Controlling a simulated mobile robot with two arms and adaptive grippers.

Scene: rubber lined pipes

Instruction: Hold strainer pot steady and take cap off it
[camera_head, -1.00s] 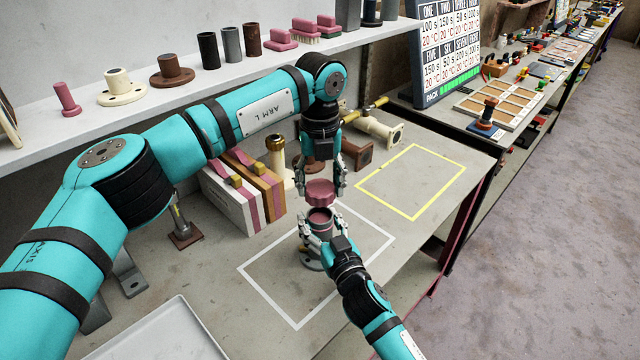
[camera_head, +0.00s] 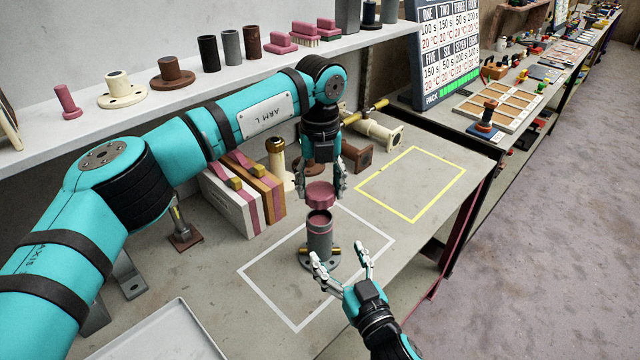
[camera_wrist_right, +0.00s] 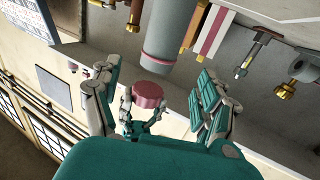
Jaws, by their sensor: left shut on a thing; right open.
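The strainer pot (camera_head: 319,240) is a grey upright cylinder with a pink-lined open mouth. It stands on its round base inside the white outline. Its pink cap (camera_head: 320,197) is above the mouth, apart from it, with my left gripper (camera_head: 325,184) shut on it. My right gripper (camera_head: 340,252) is open in front of the pot, fingers spread, and holds nothing. In the right wrist view the pot (camera_wrist_right: 172,42) and the cap (camera_wrist_right: 148,95) show between the spread fingers, with the view turned over.
A yellow outlined area (camera_head: 412,184) to the right is empty. Striped blocks (camera_head: 245,195) and a cream pipe (camera_head: 277,160) stand behind on the left. A cream fitting (camera_head: 380,130) lies at the back. A pale tray (camera_head: 165,335) is at the front left.

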